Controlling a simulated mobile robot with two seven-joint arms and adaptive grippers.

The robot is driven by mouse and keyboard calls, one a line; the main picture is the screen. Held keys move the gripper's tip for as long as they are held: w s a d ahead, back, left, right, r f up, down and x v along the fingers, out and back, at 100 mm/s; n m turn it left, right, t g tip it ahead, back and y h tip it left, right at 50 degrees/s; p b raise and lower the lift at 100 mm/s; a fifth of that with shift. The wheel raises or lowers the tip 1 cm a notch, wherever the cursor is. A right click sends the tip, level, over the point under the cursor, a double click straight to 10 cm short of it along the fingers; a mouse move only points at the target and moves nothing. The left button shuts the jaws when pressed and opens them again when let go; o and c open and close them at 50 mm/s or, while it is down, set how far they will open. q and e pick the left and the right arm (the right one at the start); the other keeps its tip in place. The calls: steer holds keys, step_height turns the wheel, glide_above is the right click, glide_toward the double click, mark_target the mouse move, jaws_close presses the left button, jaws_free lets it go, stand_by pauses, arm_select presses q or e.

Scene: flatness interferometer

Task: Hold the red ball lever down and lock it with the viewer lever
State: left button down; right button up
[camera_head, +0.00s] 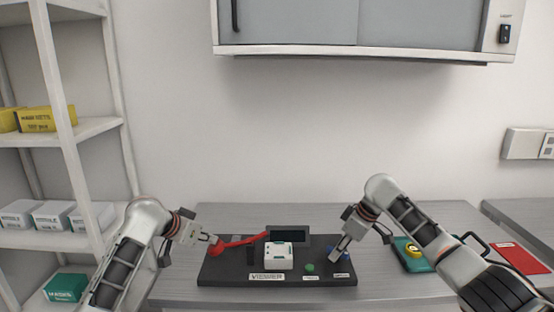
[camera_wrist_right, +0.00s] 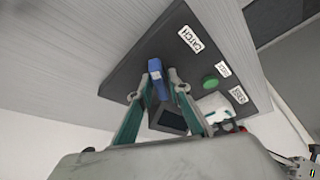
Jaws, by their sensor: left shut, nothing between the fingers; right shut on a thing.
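The red ball lever (camera_head: 240,242) lies across the left part of a dark instrument base (camera_head: 225,272), with its red ball at the left end. My left gripper (camera_head: 213,239) is shut and empty, with its fingertips right at the top of the ball; I cannot tell whether they press on it. A small blue lever (camera_wrist_right: 156,72) stands near the label that seems to read "CATCH". My right gripper (camera_wrist_right: 160,82) is shut on this blue lever, one finger on each side. In the head view the blue lever (camera_head: 346,256) is partly hidden by my right gripper (camera_head: 338,254).
A white box (camera_head: 278,255) with a "VIEWER" label (camera_head: 266,277) in front, a dark screen (camera_head: 289,235) and a green button (camera_head: 310,267) are on the base. A teal case (camera_head: 410,256) and a red sheet (camera_head: 518,257) lie to the right. Shelves (camera_head: 70,130) stand left.

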steer(key=shift+n+g+y, duration=0.3)
steer(key=shift+n+g, duration=0.3)
steer(key=shift+n, duration=1)
steer(key=o, duration=0.6)
steer(key=shift+a, duration=0.1)
steer(key=shift+c, duration=0.2)
steer(key=shift+r, duration=0.1)
steer(key=shift+r, duration=2.65)
jaws_close()
